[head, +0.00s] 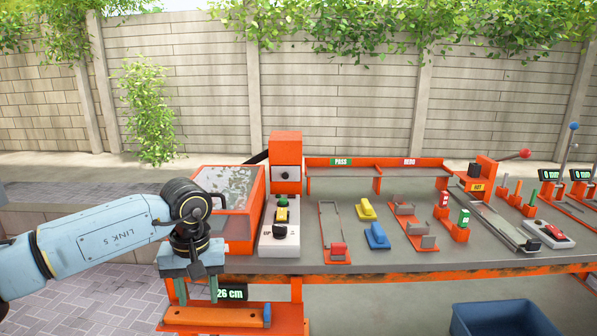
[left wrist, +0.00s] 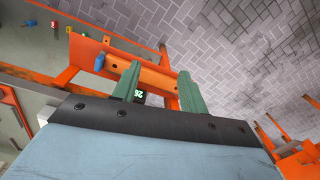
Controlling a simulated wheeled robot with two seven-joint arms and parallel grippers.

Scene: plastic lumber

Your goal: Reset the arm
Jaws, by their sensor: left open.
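My left arm (head: 105,238) reaches in from the left in the head view. Its left gripper (head: 197,290) points down at the left front end of the workbench, over a low orange ledge (head: 215,317). In the left wrist view the left gripper (left wrist: 158,88) shows two green fingers spread apart with nothing between them. Whether the fingertips touch the ledge I cannot tell. A black display reading 26 cm (head: 231,293) sits just right of the fingers, and it shows partly between them in the left wrist view (left wrist: 141,97). My right gripper is not in view.
The grey workbench (head: 290,262) holds an orange box with a clear lid (head: 229,190), a button panel (head: 281,228), yellow (head: 366,210) and blue (head: 377,236) blocks, and several fixtures. A blue peg (head: 267,315) stands at the ledge's right end. A blue bin (head: 505,318) is below.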

